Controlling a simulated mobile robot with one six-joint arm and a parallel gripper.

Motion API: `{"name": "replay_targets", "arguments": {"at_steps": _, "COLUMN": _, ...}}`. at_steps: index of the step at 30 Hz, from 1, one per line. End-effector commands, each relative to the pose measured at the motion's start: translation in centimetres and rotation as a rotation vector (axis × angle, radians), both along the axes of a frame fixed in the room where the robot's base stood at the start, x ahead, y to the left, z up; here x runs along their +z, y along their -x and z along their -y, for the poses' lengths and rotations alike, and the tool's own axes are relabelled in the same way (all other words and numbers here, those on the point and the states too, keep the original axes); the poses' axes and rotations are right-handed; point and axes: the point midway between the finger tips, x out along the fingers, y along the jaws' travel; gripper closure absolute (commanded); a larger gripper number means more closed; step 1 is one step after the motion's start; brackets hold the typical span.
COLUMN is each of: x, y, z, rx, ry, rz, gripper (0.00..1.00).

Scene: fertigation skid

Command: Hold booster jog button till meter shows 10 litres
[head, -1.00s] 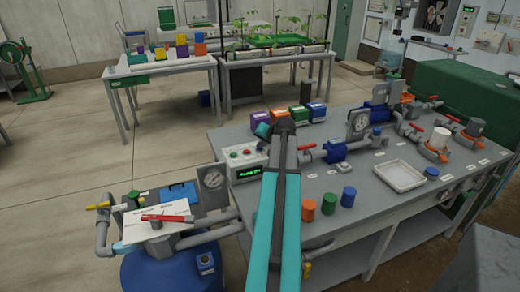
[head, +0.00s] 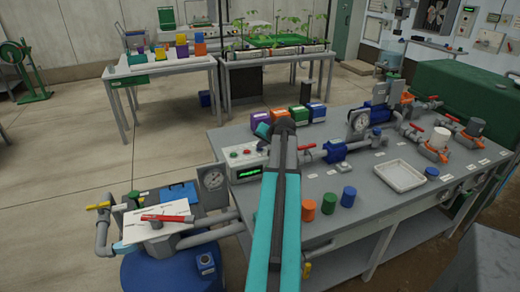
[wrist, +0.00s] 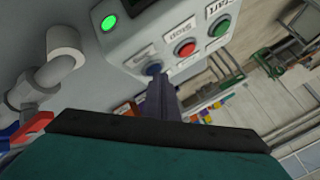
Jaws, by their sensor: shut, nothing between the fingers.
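The control box (wrist: 128,42) is a grey panel in the wrist view, with a blue button (wrist: 152,68), a red button (wrist: 185,48) and a green button (wrist: 219,25) in a row. The red one's label reads Stop, the green one's Start. The blue one's label is hard to read. My gripper (wrist: 156,80) is shut and empty, its tips at the blue button; I cannot tell whether the button is pressed in. In the head view the box (head: 238,155) has a green lit display (head: 248,172), too small to read.
A blue tank (head: 160,272) stands at front left. Open floor lies left of the bench.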

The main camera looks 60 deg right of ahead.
Motion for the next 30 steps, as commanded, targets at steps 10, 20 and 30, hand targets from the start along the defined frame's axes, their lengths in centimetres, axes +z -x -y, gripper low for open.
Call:
{"name": "replay_targets", "arguments": {"at_steps": 10, "x": -0.1, "y": 0.0, "z": 0.0, "rx": 0.000, "ry": -0.001, "rz": -0.001, "gripper": 1.00}}
{"name": "replay_targets", "arguments": {"at_steps": 20, "x": 0.7, "y": 0.0, "z": 0.0, "rx": 0.000, "ry": -0.001, "rz": -0.001, "gripper": 1.00}}
{"name": "replay_targets", "arguments": {"at_steps": 30, "x": 1.6, "y": 0.0, "z": 0.0, "rx": 0.000, "ry": 0.000, "rz": 0.000, "gripper": 1.00}}
